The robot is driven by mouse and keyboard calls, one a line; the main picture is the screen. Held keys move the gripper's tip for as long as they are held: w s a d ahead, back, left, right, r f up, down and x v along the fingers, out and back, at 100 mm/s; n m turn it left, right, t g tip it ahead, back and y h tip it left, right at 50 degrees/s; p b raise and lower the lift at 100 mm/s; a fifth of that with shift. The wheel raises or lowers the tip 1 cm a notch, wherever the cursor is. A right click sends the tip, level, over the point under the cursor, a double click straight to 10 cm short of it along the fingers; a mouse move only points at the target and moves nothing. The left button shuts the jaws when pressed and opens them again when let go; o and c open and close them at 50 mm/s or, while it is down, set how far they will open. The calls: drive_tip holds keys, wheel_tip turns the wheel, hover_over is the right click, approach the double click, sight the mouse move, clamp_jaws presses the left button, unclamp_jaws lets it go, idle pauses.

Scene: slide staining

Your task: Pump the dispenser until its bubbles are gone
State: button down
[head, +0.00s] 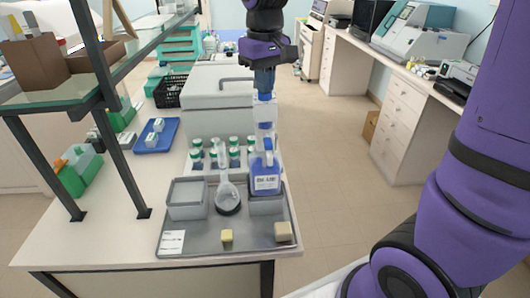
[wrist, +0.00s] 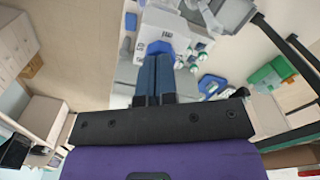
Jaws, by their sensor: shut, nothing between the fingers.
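The dispenser (head: 263,116) is a white, upright unit with a blue top, standing over a labelled blue bottle (head: 266,178) on the grey tray. Its blue top also shows in the wrist view (wrist: 160,48), just beyond my fingertips. My gripper (head: 265,88) points straight down with its fingers together, directly over the blue top. In the wrist view my gripper (wrist: 154,62) is shut with nothing held. The fingertips are at or very close to the top; I cannot tell whether they press on it. Bubbles are too small to make out.
A shelf post (head: 125,165) rises at the left. Open floor lies right of the bench.

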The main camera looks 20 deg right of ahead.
drive_tip(key=shift+r, duration=2.4)
drive_tip(key=shift+f, duration=0.15)
drive_tip(key=shift+f, duration=2.8)
drive_tip(key=shift+r, duration=2.9)
drive_tip(key=shift+r, duration=2.5)
